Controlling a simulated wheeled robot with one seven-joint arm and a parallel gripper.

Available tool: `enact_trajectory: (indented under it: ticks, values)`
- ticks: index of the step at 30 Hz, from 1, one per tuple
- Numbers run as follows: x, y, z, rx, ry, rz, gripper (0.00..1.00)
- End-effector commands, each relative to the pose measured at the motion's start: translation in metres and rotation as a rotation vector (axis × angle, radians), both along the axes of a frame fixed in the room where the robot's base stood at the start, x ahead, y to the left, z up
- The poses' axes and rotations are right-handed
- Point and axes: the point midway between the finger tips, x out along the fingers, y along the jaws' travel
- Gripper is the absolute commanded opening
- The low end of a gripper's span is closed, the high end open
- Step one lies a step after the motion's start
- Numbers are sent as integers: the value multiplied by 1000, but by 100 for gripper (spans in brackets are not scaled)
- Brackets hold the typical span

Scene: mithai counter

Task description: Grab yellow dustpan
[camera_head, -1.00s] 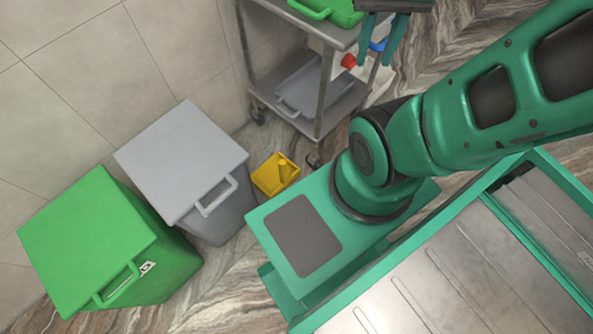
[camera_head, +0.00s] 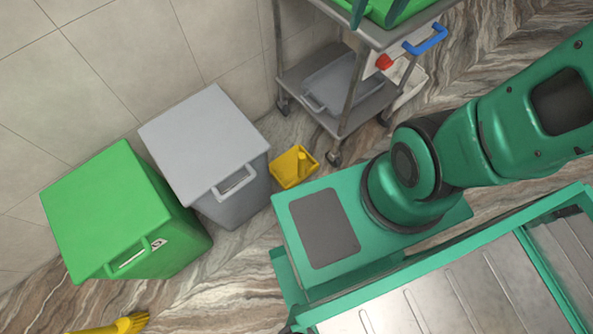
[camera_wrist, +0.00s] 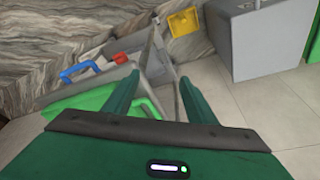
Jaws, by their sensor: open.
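The yellow dustpan (camera_head: 290,174) lies on the floor between the grey bin and the wheeled trolley in the head view. It also shows near the top of the wrist view (camera_wrist: 184,21), beyond my fingers. My gripper (camera_wrist: 158,78) is open and empty, with its two green fingers apart above the trolley area. Only its fingertips show at the top edge of the head view. The gripper is well apart from the dustpan.
A grey lidded bin (camera_head: 205,140) and a green lidded bin (camera_head: 110,210) stand along the tiled wall. The metal trolley (camera_head: 345,105) holds a green tray on top and a grey tray below. A blue handle (camera_head: 426,40) sticks out. Something yellow (camera_head: 122,325) lies at the lower left.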

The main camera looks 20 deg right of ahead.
Motion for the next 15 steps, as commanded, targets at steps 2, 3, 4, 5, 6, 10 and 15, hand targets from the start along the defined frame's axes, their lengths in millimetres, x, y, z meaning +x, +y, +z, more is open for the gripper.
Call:
enact_trajectory:
  ticks: [2, 3, 4, 5, 6, 10, 15]
  values:
    - [38, 27, -11, 4, -35, 53, 51]
    - [53, 36, -18, 10, -46, 59, 51]
    - [63, 42, -23, 14, -51, 58, 51]
    - [72, 45, -29, 18, -54, 51, 51]
    - [83, 50, -38, 24, -53, 40, 51]
    - [114, 55, -71, 40, -36, -23, 51]
    - [145, 57, -123, 59, -5, -120, 51]
